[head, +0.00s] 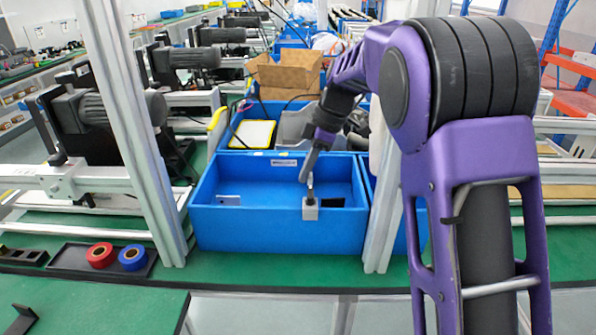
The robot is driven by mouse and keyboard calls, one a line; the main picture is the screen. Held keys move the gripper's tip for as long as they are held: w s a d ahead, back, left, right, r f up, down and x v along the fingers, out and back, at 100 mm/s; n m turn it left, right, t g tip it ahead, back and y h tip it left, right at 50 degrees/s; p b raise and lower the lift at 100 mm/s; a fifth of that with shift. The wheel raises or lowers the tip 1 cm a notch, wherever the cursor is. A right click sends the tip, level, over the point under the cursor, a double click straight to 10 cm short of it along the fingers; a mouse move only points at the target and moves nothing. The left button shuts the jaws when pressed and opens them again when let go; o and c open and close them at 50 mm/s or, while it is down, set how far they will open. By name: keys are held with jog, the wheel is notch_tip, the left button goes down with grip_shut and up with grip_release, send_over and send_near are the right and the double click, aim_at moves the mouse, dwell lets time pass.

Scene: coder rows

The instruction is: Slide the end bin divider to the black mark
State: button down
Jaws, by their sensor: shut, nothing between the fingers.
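A blue bin (280,230) stands on the green bench in the head view. A small grey block (310,213) with a dark upright piece sits at its front wall, right of the middle; it may be the divider. A short black strip (333,202), possibly the black mark, shows just right of the block. A grey plate (228,200) is at the bin's left inside. My gripper (310,182) is shut and empty, reaching down into the bin just above the block. I cannot tell whether it touches the dark piece.
A light metal post (140,140) stands left of the bin, and another (380,210) stands close at its right. A tray with red (100,255) and blue (132,257) tape rolls lies at left. A cardboard box (288,72) is behind.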

jog(key=shift+d, duration=0.3)
